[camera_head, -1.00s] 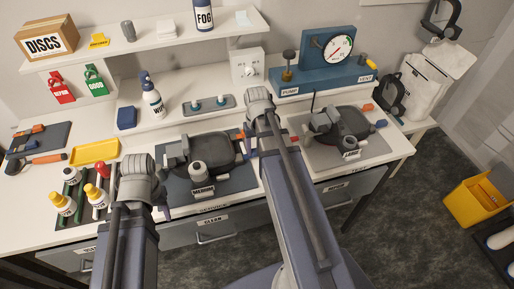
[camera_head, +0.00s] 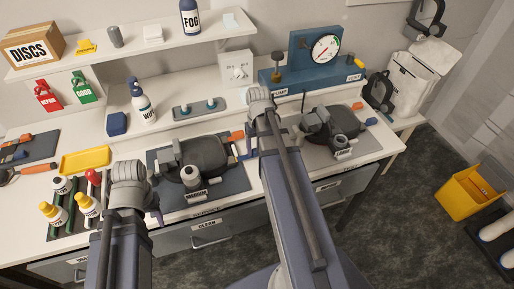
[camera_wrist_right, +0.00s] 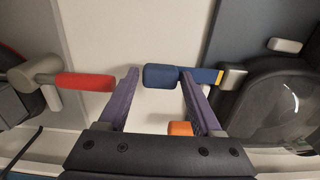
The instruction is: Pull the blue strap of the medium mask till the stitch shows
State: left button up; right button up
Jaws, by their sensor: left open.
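The medium mask (camera_head: 200,155) lies on a dark mat, its black body also at the right edge of the right wrist view (camera_wrist_right: 268,105). Its blue strap (camera_wrist_right: 162,77) ends in a thick tab; a yellow band shows on it near the grey buckle. An orange tab (camera_wrist_right: 180,128) lies beside it. My right gripper (camera_wrist_right: 158,73) has its two purple fingers apart, with the blue tab between the tips; the right finger overlaps the strap. I see no clear grip. My left gripper (camera_head: 156,207) is open at the mat's left side, mostly hidden by its arm.
The large mask (camera_head: 330,125) sits on its mat to the right; its red tab (camera_wrist_right: 85,82) is close to my right gripper. Bottles (camera_head: 87,207) stand by my left arm. A gauge unit (camera_head: 315,55) stands at the back. Pale bench shows between the mats.

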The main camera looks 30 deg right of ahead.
jog(key=shift+o, duration=1.2)
notch_tip(320, 180, up, 8)
jog(key=p, duration=0.8)
pick_arm(q)
notch_tip(320, 180, up, 8)
pick_arm(e)
jog(key=shift+f, duration=0.1)
pick_arm(q)
jog(key=shift+f, duration=0.15)
